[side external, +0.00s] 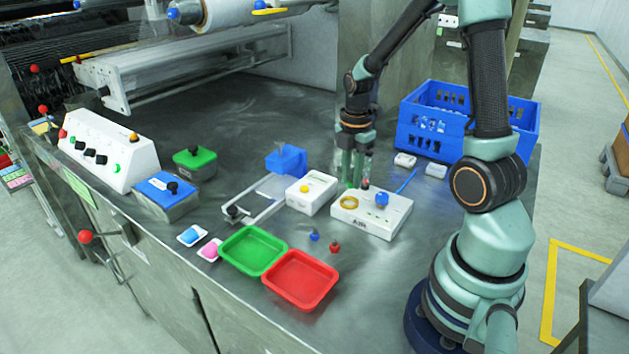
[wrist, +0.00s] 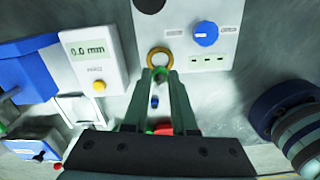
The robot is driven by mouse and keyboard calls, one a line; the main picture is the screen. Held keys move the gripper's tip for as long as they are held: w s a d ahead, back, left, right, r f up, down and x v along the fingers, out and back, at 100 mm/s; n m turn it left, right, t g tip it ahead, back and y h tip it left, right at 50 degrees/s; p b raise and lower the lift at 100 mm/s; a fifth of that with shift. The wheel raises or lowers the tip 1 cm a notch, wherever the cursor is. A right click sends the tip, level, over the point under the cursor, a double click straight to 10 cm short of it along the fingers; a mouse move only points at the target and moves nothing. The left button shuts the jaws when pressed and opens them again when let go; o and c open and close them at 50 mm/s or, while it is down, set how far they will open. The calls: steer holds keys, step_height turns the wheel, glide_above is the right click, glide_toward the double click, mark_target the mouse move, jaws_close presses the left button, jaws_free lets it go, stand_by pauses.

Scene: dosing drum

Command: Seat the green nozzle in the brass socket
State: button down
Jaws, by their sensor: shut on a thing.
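The brass socket (side external: 349,202) is a ring on top of a white block (side external: 395,222). In the wrist view the brass socket (wrist: 151,56) shows just beyond my fingertips, and its opening looks empty. My gripper (side external: 351,183) points down behind the ring in the side view. In the wrist view my gripper (wrist: 160,73) is shut on the green nozzle (wrist: 160,78), a small green piece between the fingertips. The nozzle looks beside the ring, not inside it; its height over the block is unclear. In the side view the nozzle cannot be told from my green fingers.
The block also carries a blue knob (side external: 382,199). A white gauge (wrist: 90,50) reading 0.0 mm stands beside it. A blue nozzle (side external: 314,236) and a red nozzle (side external: 334,247) stand in front, near green (side external: 253,272) and red (side external: 300,303) trays. A blue crate (side external: 423,140) is behind.

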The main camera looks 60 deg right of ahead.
mark_target(351, 205)
steer(key=shift+f, duration=1.85)
steer(key=shift+s+f, duration=0.1)
steer(key=shift+f, duration=0.7)
stand_by(1.2)
steer(key=c, duration=0.6)
jaws_free()
steer(key=shift+s, duration=0.1)
steer(key=shift+r, duration=0.1)
steer(key=shift+o, duration=0.7)
steer(key=shift+r, duration=0.25)
steer(key=shift+w+r, duration=0.2)
steer(key=shift+r, duration=3.05)
